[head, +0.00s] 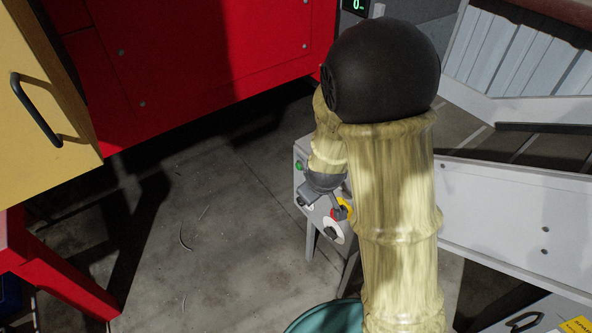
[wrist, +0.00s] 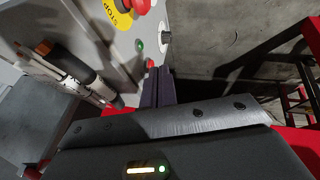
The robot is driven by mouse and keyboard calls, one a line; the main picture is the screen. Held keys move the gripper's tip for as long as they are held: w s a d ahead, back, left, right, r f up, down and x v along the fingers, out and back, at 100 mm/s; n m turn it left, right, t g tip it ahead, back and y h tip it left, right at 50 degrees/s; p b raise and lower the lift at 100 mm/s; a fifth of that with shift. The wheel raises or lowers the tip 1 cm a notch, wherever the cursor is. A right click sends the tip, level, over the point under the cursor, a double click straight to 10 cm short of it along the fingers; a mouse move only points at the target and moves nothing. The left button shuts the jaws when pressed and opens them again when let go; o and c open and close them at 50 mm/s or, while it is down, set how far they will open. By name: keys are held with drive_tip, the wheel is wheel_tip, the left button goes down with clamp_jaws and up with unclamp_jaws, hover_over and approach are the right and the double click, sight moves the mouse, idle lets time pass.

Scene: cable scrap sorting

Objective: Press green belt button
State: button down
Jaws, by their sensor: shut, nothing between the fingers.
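The green button (head: 298,166) is on the top left of the grey control box (head: 312,224), left of my wrist. A green button (wrist: 139,46) also shows in the wrist view, between the STOP button and a small red button. My gripper (wrist: 159,72) is shut and empty. Its dark fingertips are close to the small red button (wrist: 151,64) and appear a little below the green button in the picture. Contact with the panel cannot be told. In the head view my wrist and gripper (head: 303,200) cover the middle of the panel.
A red STOP button on yellow (wrist: 135,6) and a black knob with a pale plate (wrist: 166,38) are close by. A grey conveyor frame (head: 500,205) stands right. A red cabinet (head: 200,55) is behind, a teal bin (head: 325,318) in front.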

sight(299, 166)
drive_tip(key=w+a+f+n+t+h+b, duration=0.25)
drive_tip(key=w+a+f+n+t, duration=0.25)
drive_tip(key=w+a+f+n, duration=0.4)
drive_tip(key=a+n+t, duration=0.1)
drive_tip(key=a+n, duration=0.1)
drive_tip(key=n, duration=0.1)
drive_tip(key=a+f+n+t, duration=0.1)
drive_tip(key=n+t, duration=0.1)
drive_tip(key=n, duration=0.1)
drive_tip(key=a+n+t+b, duration=0.1)
drive_tip(key=a+n+t, duration=0.1)
drive_tip(key=n, duration=0.2)
drive_tip(key=shift+w+a+f+h, duration=0.2)
drive_tip(key=shift+w+a+h, duration=0.05)
drive_tip(key=shift+a, duration=0.1)
drive_tip(key=shift+w+d, duration=0.1)
drive_tip(key=shift+d, duration=0.05)
drive_tip(key=w+d, duration=0.4)
drive_tip(key=d, duration=0.3)
drive_tip(key=shift+w+b, duration=0.35)
drive_tip(key=shift+w, duration=0.05)
drive_tip(key=shift+d, duration=0.1)
idle(0.6)
drive_tip(key=shift+w+d, duration=0.25)
drive_tip(key=shift+d, duration=0.1)
